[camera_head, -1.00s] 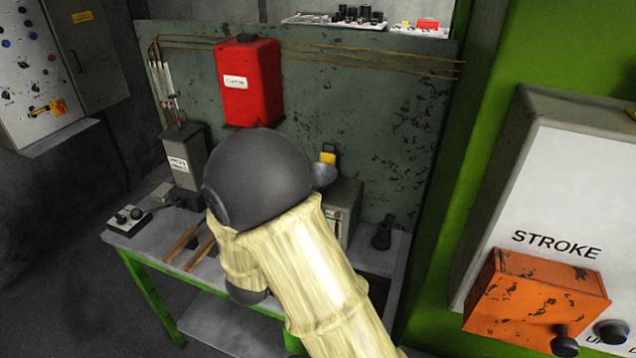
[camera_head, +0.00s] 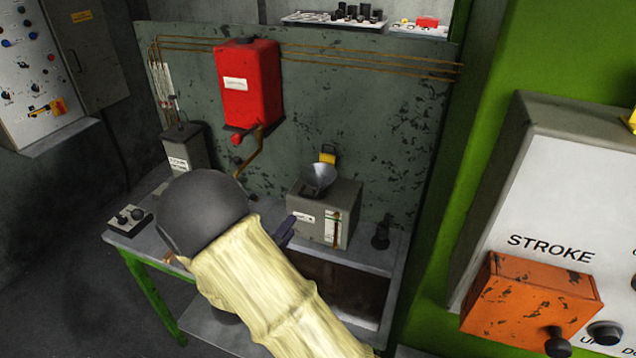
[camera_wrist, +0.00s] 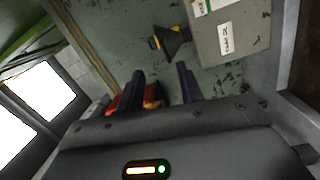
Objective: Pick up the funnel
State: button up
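The funnel (camera_head: 321,176) is a grey metal cone sitting on top of a grey box (camera_head: 345,205) at the back of the bench. It also shows in the wrist view (camera_wrist: 176,40), dark, beside the box. My gripper (camera_head: 288,225) is left of the box and a little lower in the head view, mostly hidden by my wrist. In the wrist view my gripper (camera_wrist: 161,74) has its two fingers spread apart, with nothing held between them. The funnel lies beyond the fingertips, with a gap.
A yellow piece (camera_head: 328,157) is just behind the funnel. A red wall box (camera_head: 248,85) with a crank hangs left of it. A grey canister (camera_head: 185,150) and a small control box (camera_head: 130,219) stand on the left. A dark fitting (camera_head: 381,237) stands right of the grey box.

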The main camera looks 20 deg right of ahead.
jog(key=p, duration=0.2)
send_near(316, 194)
jog(key=x, duration=0.4)
jog(key=shift+w+d, duration=0.15)
jog(key=shift+w, duration=0.1)
jog(key=shift+w+d+f, duration=0.1)
jog(key=shift+w+f, duration=0.1)
jog(key=shift+r, duration=0.1)
jog(key=shift+w+d+p, duration=0.15)
jog(key=shift+d+p, duration=0.05)
jog(key=shift+p, duration=0.25)
jog(key=p+x, duration=0.1)
jog(key=x, duration=0.3)
jog(key=shift+w+d+p, duration=0.15)
jog(key=shift+d+p, duration=0.15)
jog(key=shift+p, duration=0.1)
jog(key=shift+a, duration=0.1)
grip_shut()
